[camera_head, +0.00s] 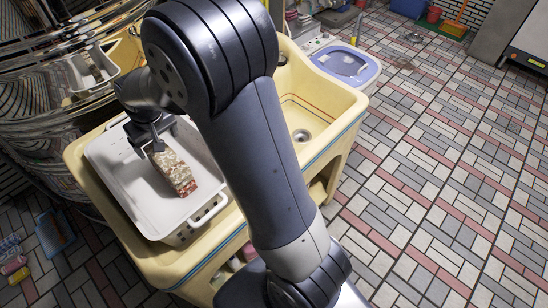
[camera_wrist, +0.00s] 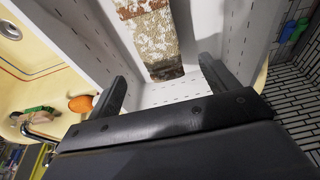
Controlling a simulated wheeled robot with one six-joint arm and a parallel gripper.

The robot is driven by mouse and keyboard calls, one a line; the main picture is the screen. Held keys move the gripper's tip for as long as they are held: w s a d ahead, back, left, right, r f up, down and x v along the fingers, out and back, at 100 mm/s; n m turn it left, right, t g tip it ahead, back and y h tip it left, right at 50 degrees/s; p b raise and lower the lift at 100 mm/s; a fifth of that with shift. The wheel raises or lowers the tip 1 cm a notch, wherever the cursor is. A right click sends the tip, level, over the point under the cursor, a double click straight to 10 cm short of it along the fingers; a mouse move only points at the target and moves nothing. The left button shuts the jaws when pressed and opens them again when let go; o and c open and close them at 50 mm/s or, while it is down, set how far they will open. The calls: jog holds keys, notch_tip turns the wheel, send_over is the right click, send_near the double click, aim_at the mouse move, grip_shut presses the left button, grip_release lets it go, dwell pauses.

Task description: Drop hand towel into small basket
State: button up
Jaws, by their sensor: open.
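A folded hand towel (camera_head: 173,170), patterned in off-white, green-grey and reddish brown, lies inside a white basket (camera_head: 137,201) with slotted walls. The basket stands on the yellow sink unit. In the wrist view the towel (camera_wrist: 155,35) rests on the basket's white floor (camera_wrist: 203,30). My gripper (camera_head: 150,148) is over the basket at the towel's upper end. In the wrist view my gripper (camera_wrist: 163,85) is open, its fingers apart on either side of the towel's near end. Nothing is between the fingers. Whether the towel touches the wall cannot be told.
A yellow sink (camera_head: 335,105) with a drain lies right of the basket, partly behind my arm. A washing machine (camera_head: 345,65) with a blue-rimmed lid stands behind it. Curved shiny metal (camera_head: 60,70) is at left. Tiled floor at right is clear.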

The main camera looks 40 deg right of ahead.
aim_at(162, 154)
jog(key=v, duration=0.6)
jog(key=x, duration=1)
jog(key=shift+f+p, duration=0.35)
jog(key=shift+p, duration=0.05)
jog(key=shift+r+p, duration=1.45)
jog(key=shift+r, duration=0.85)
